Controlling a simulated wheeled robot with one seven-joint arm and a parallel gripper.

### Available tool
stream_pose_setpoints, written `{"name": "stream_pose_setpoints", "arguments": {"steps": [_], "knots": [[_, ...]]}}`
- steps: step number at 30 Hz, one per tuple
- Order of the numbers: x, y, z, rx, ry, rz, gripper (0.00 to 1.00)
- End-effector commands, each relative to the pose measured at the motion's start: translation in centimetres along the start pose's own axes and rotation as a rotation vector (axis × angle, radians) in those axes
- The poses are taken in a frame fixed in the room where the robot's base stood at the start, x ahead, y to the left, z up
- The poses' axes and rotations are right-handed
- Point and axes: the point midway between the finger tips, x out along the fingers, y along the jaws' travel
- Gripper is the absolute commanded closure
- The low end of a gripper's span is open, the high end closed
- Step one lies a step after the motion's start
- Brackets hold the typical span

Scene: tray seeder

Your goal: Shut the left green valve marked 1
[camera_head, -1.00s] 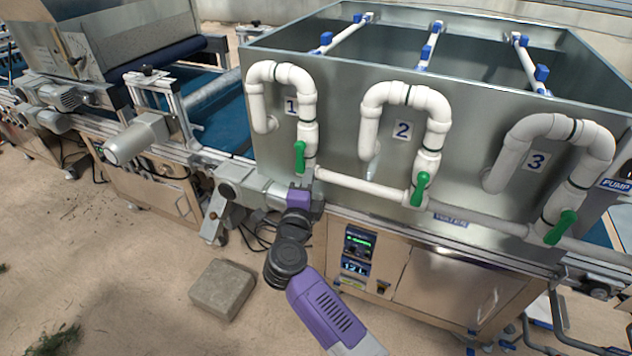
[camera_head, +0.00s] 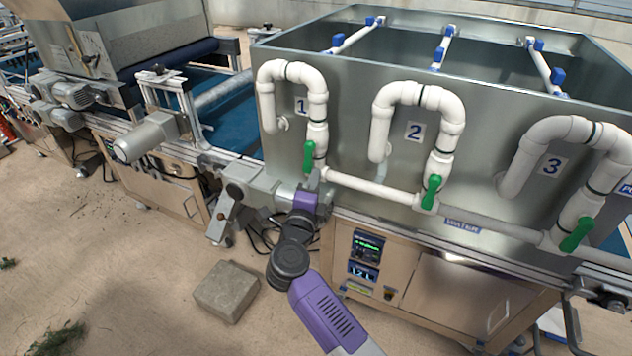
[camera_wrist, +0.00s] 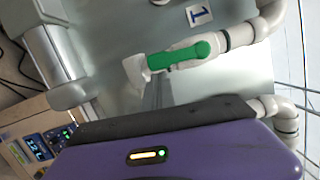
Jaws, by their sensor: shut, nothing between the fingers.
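The left green valve handle (camera_head: 309,157) is on the white pipe under the number 1 (camera_head: 301,106). It hangs upright, in line with the pipe. In the wrist view the green handle (camera_wrist: 180,55) lies along the pipe, near the label 1 (camera_wrist: 199,14). My gripper (camera_head: 314,178) is shut and empty, just below and slightly right of the handle in the head view. In the wrist view its grey fingers (camera_wrist: 158,92) show beyond the dark edge of its purple body, close below the handle. I cannot tell whether they touch it.
Similar green valves stand under number 2 (camera_head: 432,192) and number 3 (camera_head: 577,235). A white horizontal pipe (camera_head: 370,187) runs right from the first valve. A grey motor (camera_head: 250,185) sits left of my gripper. A stone block (camera_head: 226,291) lies on the floor.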

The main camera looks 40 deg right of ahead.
Motion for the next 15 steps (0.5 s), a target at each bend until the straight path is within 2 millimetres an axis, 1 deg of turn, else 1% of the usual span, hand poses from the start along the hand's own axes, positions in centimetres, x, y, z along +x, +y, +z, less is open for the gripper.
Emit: {"name": "stream_pose_setpoints", "arguments": {"steps": [1, 5, 15], "knots": [[0.0, 0.4, 0.3, 0.02, -0.003, -0.005, 1.0], [0.1, 0.8, 0.8, 0.096, -0.004, -0.025, 1.0], [0.6, 1.6, 3.1, 0.403, -0.006, -0.101, 1.0]]}}
